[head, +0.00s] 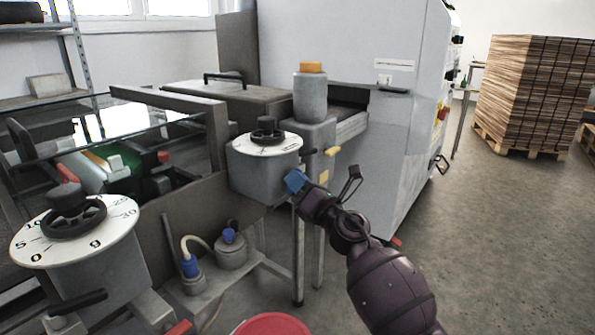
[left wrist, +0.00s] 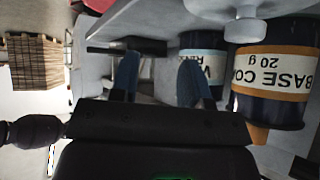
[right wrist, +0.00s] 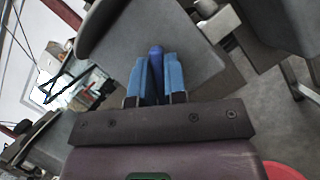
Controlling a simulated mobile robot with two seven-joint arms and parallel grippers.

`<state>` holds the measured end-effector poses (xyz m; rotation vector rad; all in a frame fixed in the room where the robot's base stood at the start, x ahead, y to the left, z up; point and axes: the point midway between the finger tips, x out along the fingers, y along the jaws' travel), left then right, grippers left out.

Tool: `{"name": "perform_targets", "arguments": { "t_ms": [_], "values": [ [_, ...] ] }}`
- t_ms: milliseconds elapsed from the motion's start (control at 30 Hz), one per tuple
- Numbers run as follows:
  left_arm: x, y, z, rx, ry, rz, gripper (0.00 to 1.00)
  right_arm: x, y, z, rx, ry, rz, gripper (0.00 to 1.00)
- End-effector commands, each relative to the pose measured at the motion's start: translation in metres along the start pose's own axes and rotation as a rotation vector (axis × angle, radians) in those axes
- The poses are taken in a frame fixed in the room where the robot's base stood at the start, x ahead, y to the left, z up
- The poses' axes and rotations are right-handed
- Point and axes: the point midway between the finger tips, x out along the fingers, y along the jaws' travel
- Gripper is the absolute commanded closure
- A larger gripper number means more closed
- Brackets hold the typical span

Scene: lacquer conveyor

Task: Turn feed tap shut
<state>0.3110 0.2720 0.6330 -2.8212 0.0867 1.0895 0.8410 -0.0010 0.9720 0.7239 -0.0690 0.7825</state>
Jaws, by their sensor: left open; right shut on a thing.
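A dark blue handle (right wrist: 156,62), which I take to be the feed tap's, shows in the right wrist view between my right gripper's (right wrist: 155,80) lighter blue fingers. The gripper is shut on it. In the head view my right gripper (head: 295,182) is at the front right of a grey box with a white dial (head: 266,143). It hides most of the handle there, so I cannot tell its turn angle.
A second dial (head: 108,228) with a black handwheel stands at the left front. A red round container (head: 270,324) is on the floor below. In the left wrist view a can labelled BASE COAT (left wrist: 268,85) is close to my left gripper. Open floor lies at the right.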

Motion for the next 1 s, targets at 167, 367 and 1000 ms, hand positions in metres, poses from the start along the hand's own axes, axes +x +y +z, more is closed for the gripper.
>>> {"name": "perform_targets", "arguments": {
  "t_ms": [167,367,1000],
  "values": [
    [-0.013,-0.003,-0.028,-0.008,0.051,-0.008,0.57,0.004,0.009,0.011,0.148,-0.005,-0.058,1.00],
    [-0.026,-0.004,-0.048,-0.013,0.086,-0.013,0.57,0.004,0.008,0.011,0.324,-0.005,-0.132,1.00],
    [-0.058,-0.009,-0.084,-0.029,0.138,-0.029,0.57,0.001,0.001,0.004,0.800,-0.001,-0.331,1.00]
  ]
}}
